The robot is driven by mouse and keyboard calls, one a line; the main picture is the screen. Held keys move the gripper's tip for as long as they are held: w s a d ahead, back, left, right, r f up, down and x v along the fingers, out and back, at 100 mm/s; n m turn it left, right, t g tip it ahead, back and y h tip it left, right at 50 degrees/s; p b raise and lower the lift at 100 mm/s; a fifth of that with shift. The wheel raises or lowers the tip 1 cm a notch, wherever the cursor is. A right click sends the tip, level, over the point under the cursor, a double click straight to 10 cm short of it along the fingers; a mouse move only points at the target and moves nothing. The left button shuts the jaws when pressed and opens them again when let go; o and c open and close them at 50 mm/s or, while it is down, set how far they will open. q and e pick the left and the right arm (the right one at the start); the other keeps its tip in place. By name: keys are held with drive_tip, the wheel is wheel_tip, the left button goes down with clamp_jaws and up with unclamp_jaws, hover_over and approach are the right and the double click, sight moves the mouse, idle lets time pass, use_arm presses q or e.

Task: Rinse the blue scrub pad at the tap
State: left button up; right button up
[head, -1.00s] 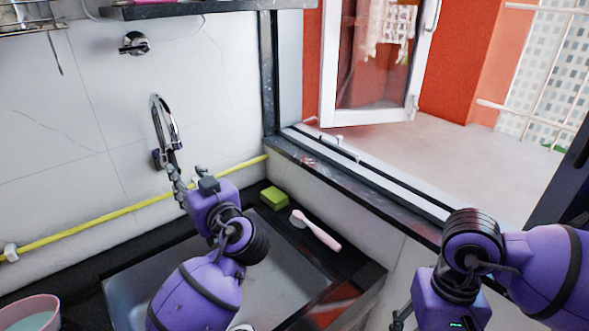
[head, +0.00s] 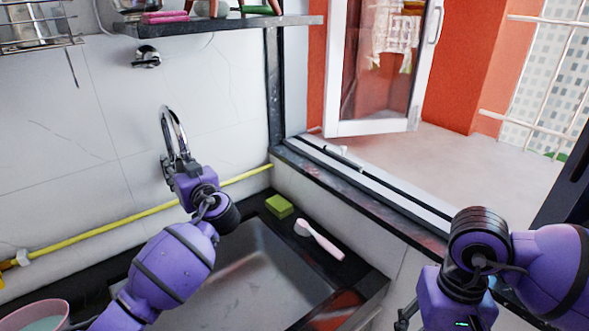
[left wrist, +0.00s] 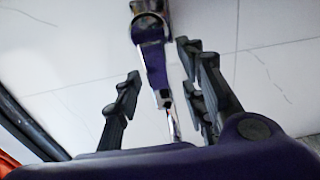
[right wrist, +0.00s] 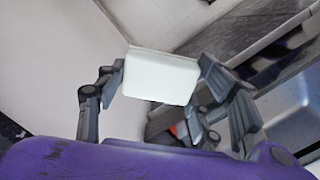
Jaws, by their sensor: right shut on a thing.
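The chrome tap (head: 173,135) stands out from the tiled wall above the sink. My left gripper (left wrist: 160,90) is open, its fingers apart on either side of the tap (left wrist: 150,60) in the left wrist view. My right gripper (right wrist: 160,85) is shut on a pale, whitish block (right wrist: 160,76). No blue shows on it, so I cannot tell for sure that it is the blue scrub pad. In the head view the right gripper is at the bottom edge, its block out of view. No running water shows.
A steel sink (head: 250,270) lies below the tap, partly behind my left arm. A green-yellow sponge (head: 279,206) and a pink brush (head: 322,241) lie on its dark right rim. A pink bowl (head: 40,312) is bottom left. A yellow pipe (head: 110,217) runs along the wall.

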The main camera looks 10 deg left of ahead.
use_arm(q)
clamp_jaws()
drive_tip(key=shift+d, duration=0.1)
idle(0.3)
drive_tip(key=shift+w+f+m, duration=0.1)
drive_tip(key=shift+f+m, duration=0.05)
drive_tip(key=shift+m, duration=0.15)
drive_tip(key=m, duration=0.1)
drive_tip(key=w+m, duration=0.1)
drive_tip(key=shift+d+m, duration=0.4)
